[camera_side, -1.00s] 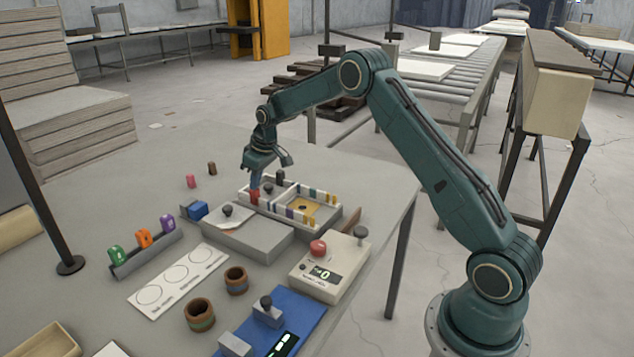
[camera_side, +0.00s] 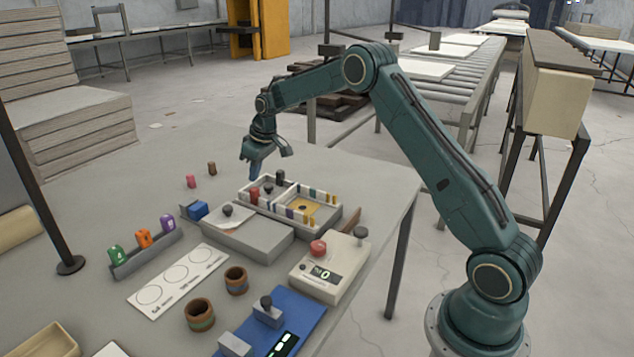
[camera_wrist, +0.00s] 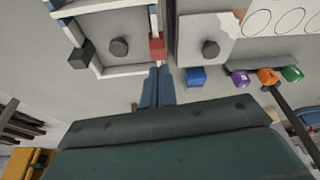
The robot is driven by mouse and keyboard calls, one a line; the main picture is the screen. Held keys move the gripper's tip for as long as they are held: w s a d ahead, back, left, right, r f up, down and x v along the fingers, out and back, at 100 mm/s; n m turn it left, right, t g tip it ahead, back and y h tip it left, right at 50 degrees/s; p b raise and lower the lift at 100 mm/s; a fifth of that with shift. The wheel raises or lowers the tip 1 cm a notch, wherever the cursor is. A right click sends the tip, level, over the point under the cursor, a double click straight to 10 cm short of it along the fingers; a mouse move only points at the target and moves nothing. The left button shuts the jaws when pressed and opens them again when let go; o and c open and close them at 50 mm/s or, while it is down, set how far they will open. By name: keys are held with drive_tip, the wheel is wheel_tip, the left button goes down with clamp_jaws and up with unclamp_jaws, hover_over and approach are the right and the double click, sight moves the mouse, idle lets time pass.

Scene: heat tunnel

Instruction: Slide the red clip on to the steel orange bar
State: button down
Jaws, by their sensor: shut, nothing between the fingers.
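The red clip (camera_side: 254,195) sits at the left end of the pale divided tray (camera_side: 262,207). In the wrist view it shows as a red block (camera_wrist: 157,47) on the tray's edge, just beyond my fingertips. My gripper (camera_side: 255,174) is shut and empty, pointing down above the red clip with a gap between them. Its blue fingers (camera_wrist: 158,72) lie together in the wrist view. I cannot clearly pick out a steel orange bar; an orange numbered tag (camera_side: 143,238) stands in a grey rack between a green and a purple one.
A grey box (camera_side: 255,237) and a blue block (camera_side: 198,210) lie in front of the tray. A device with a red knob (camera_side: 318,248) stands to the right. Two brown cups (camera_side: 200,315) and a blue panel (camera_side: 300,310) are nearer. The table's back right is clear.

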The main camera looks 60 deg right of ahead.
drive_tip(key=shift+r, duration=0.1)
drive_tip(key=v, duration=1.3)
drive_tip(key=shift+r, duration=0.3)
drive_tip(key=shift+s, duration=0.15)
